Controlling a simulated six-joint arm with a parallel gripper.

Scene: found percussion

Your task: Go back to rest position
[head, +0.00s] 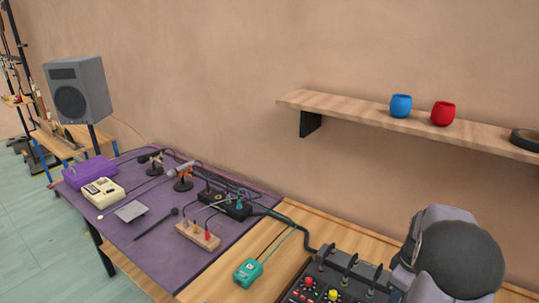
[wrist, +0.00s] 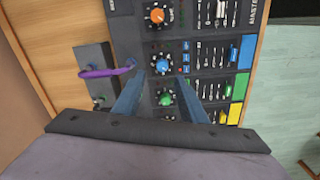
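My gripper (wrist: 163,80) shows in the wrist view with its two blue-grey fingers apart and nothing held between them. It is over a dark mixer (wrist: 208,50), and the green-capped knob (wrist: 166,99) shows between the fingers. I cannot tell how high the fingertips are above the panel. In the head view my arm covers the right part of the mixer (head: 318,274), and my gripper is hidden there.
A purple cable (wrist: 103,72) plugs in beside the mixer. A teal box (head: 248,272) sits left of the mixer. The purple-topped table (head: 165,257) carries microphones and small devices.

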